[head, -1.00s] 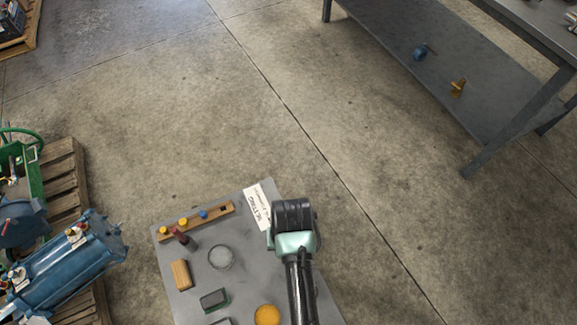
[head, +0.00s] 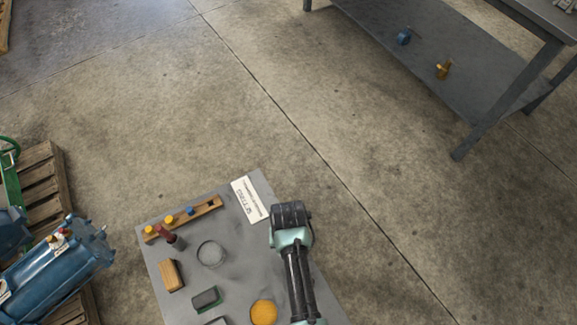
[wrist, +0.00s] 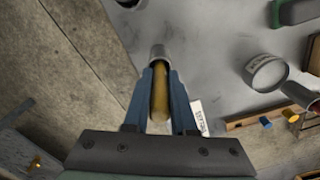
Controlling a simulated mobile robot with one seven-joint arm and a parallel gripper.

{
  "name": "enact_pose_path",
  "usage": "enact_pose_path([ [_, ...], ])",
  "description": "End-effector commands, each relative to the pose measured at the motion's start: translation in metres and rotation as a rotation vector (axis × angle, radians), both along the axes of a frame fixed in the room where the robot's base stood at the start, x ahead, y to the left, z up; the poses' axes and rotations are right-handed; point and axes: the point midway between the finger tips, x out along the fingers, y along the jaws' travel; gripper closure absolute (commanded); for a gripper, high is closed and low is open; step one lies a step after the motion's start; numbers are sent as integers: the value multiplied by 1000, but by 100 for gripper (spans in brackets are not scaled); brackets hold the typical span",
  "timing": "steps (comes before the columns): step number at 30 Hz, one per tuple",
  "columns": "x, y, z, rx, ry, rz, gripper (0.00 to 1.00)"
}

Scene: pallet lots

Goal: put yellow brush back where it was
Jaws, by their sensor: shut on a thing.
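My gripper (wrist: 160,98) is shut on the yellow brush (wrist: 159,100), seen as a yellow-brown handle with a grey metal collar in the wrist view. In the head view my gripper (head: 291,214) is over the right edge of the grey table (head: 235,268), and the brush is hidden there. A wooden rack (head: 190,216) lies along the table's far side, left of my gripper. It holds two yellow pieces and a blue piece (head: 190,211), with a dark empty hole at its right end. The rack (wrist: 242,124) also shows at lower right in the wrist view.
A white card (head: 249,199) lies between rack and gripper. A dark red-topped piece (head: 170,238), round dish (head: 211,253), wooden block (head: 171,275), green-edged block (head: 206,298) and yellow disc (head: 264,312) are on the table. A metal bench (head: 450,60) stands at upper right; open floor lies between.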

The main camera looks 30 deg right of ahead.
Motion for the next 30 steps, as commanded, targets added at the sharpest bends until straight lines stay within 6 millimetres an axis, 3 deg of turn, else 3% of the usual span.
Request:
enact_pose_path([
  [7,0,0,-3,0,0,0,100],
  [8,0,0,-2,0,0,0,70],
  [12,0,0,-2,0,0,0,46],
  [23,0,0,4,0,-1,0,46],
  [30,1,0,46,-2,-4,0,46],
])
